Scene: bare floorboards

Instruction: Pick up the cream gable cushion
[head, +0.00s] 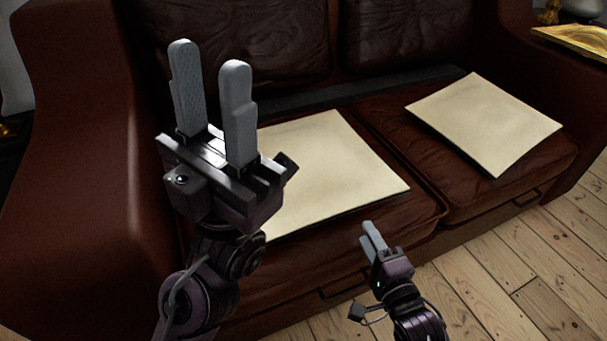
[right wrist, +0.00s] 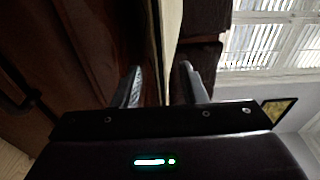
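Two flat, square cream cushions lie on a brown leather sofa. The left cushion (head: 335,165) is on the left seat, partly hidden behind my left gripper. The right cushion (head: 485,120) lies angled on the right seat. I cannot tell which is the gable one. My left gripper (head: 210,90) is raised, open and empty, in front of the sofa. My right gripper (head: 374,238) is low by the seat's front edge, apart from the left cushion. In the right wrist view its fingers (right wrist: 160,88) are open, with a cream cushion edge (right wrist: 170,35) beyond the gap.
The sofa's left arm (head: 75,150) rises high beside my left arm. The seat front (head: 350,285) stands close to my right gripper. Bare floorboards (head: 530,270) are clear at the lower right. A gold-coloured object (head: 580,40) is at the upper right.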

